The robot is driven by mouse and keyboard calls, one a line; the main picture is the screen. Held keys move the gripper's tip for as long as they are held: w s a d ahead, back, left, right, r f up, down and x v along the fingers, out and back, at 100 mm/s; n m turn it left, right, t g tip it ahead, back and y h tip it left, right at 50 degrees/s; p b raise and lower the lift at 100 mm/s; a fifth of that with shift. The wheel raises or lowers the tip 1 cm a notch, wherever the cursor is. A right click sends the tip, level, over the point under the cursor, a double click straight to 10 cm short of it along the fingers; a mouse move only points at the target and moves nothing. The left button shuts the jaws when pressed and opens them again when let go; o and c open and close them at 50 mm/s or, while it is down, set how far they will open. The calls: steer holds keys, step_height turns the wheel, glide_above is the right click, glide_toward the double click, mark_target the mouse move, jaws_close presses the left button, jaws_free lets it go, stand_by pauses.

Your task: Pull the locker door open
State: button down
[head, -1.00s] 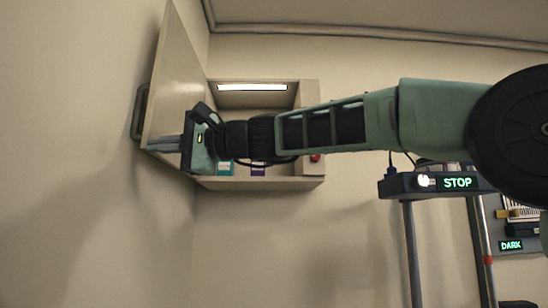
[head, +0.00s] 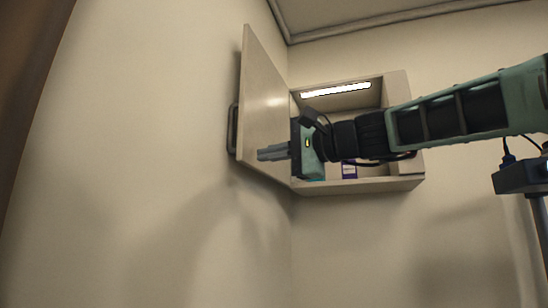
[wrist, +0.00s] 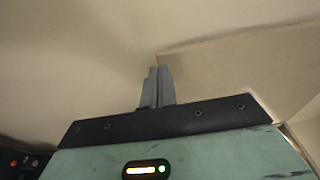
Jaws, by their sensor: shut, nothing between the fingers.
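The locker door (head: 262,95) stands wide open in the head view, swung out to the left of the locker (head: 398,92) on the wall. Its dark handle (head: 232,128) is on the door's outer face, at the left. My gripper (head: 262,154) is shut and empty, in front of the door's inner face near its lower edge. I cannot tell whether the fingertips touch the door. In the wrist view my closed fingers (wrist: 158,82) point at a pale surface, with what looks like the door's edge to the right. The handle does not show there.
The locker has a lit strip (head: 336,90) under its top and a purple item (head: 349,170) inside. My arm crosses the opening and hides part of the interior. A bare wall lies left of the door. A dark blue box (head: 522,177) on a post is at the right.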

steer(key=s+d+b, duration=0.4)
steer(key=s, duration=0.5)
steer(key=shift+d, duration=0.3)
steer(key=s+a+f+n+g+h, duration=0.1)
steer(key=s+f+n+g+h, duration=0.2)
steer(key=f, duration=1.3)
steer(key=s+a+f+n+g+h, duration=0.15)
steer(key=f+h, duration=0.25)
steer(key=f, duration=1.3)
steer(key=s+d+f+n+g+h, duration=0.1)
steer(key=s+d+f+n+h, duration=0.1)
steer(key=f, duration=0.6)
steer(key=s+d+f+n+g+h, duration=0.1)
steer(key=s+d+f+n+h, duration=0.2)
steer(key=s+d+f, duration=0.4)
steer(key=s+d+f+n+g+h, duration=0.2)
steer(key=s+d+f+n+h, duration=0.1)
steer(key=s+f, duration=0.5)
steer(key=shift+d+f+n, duration=0.45)
steer(key=shift+d+f, duration=0.25)
steer(key=shift+d, duration=0.45)
